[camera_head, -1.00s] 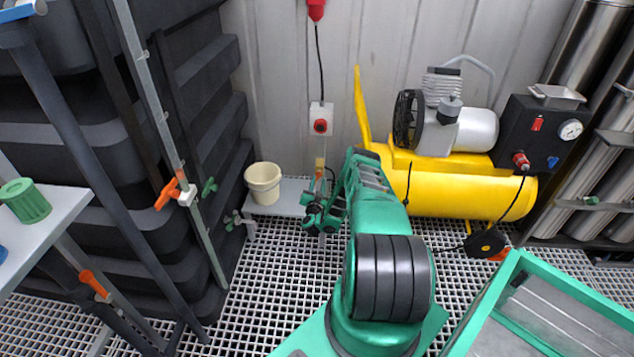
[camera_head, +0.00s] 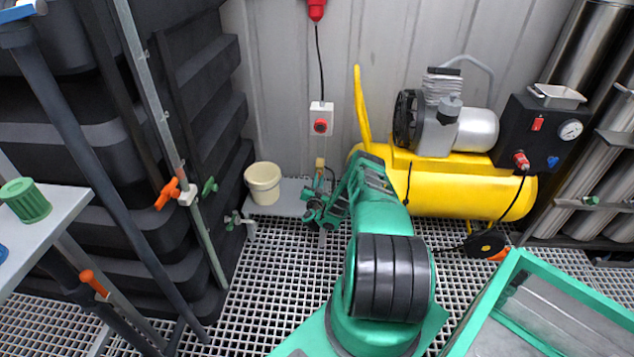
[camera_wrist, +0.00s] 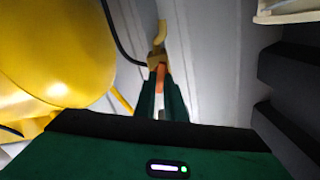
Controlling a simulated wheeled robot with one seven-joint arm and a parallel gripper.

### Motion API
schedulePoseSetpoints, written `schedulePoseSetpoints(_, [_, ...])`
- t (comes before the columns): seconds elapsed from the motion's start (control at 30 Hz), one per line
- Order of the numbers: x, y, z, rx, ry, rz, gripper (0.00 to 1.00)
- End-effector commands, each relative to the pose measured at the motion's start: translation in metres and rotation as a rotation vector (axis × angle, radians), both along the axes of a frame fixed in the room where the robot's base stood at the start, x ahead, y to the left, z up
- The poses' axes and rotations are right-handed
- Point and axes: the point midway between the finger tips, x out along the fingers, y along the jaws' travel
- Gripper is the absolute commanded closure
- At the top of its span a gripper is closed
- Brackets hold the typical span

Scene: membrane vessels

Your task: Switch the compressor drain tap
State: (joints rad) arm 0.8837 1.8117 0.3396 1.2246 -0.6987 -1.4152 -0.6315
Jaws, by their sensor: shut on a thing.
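The compressor (camera_head: 440,190) is a yellow tank with a motor on top, at the back right in the head view. Its yellow side fills the upper left of the wrist view (camera_wrist: 50,50). The drain tap is a small brass body (camera_wrist: 157,60) with an orange handle (camera_wrist: 161,76), below a short yellow pipe (camera_wrist: 160,33). The brass body also shows in the head view (camera_head: 320,163). My gripper (camera_wrist: 161,88) is shut on the orange handle, a dark green finger on each side. In the head view my arm partly hides the gripper, and the handle cannot be made out.
A cream bucket (camera_head: 263,186) stands on a low grey shelf (camera_head: 283,208) left of my gripper. A black cable (camera_wrist: 121,35) runs close beside the tap. Large black tanks (camera_head: 170,260) stand on the left. A green-edged tray (camera_head: 470,325) is at the lower right.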

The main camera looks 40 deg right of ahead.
Motion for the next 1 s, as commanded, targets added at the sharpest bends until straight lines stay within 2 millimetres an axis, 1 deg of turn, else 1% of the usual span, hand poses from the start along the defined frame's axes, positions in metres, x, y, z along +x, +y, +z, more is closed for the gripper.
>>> schedulePoseSetpoints(0.17, [-0.0004,-0.0038,0.0013,0.031,-0.041,-0.003,1.0])
schedulePoseSetpoints(0.37, [-0.0012,-0.0051,0.0013,0.114,-0.14,-0.003,1.0])
schedulePoseSetpoints(1.0, [-0.0047,-0.0096,-0.0003,0.497,-0.598,-0.008,1.0])
